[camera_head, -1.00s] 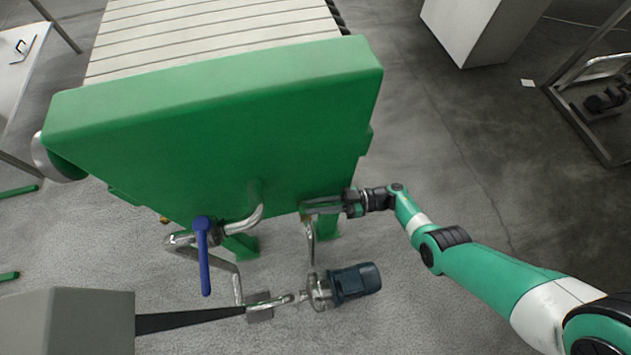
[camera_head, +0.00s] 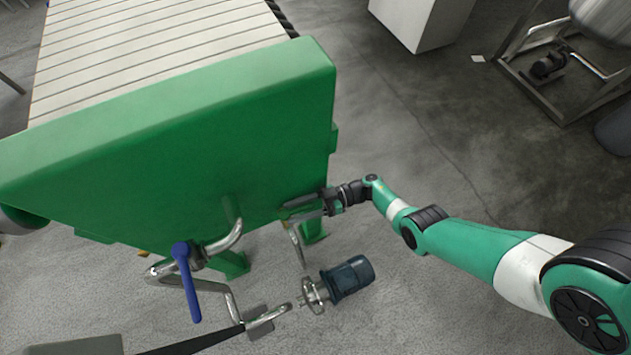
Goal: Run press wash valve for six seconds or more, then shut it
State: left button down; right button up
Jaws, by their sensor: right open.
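The press (camera_head: 190,140) is a big green block with a row of pale plates behind it. A valve with a long blue lever handle (camera_head: 187,285) sits on steel pipework (camera_head: 222,243) at its lower front. The lever points down toward the floor in the picture. My right gripper (camera_head: 290,209) is open at the press's lower right front, to the right of the blue lever and apart from it. Nothing shows between its fingers, though the fingertips are small against the press and pipe. My left gripper is not in view.
A white cabinet (camera_head: 421,20) and a metal frame (camera_head: 560,70) stand at the back right. The grey floor between is clear.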

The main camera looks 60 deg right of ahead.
jog(key=v, duration=1.1)
jog(key=shift+s+d+b, duration=0.2)
jog(key=shift+d+b, duration=0.05)
jog(key=shift+b, duration=0.05)
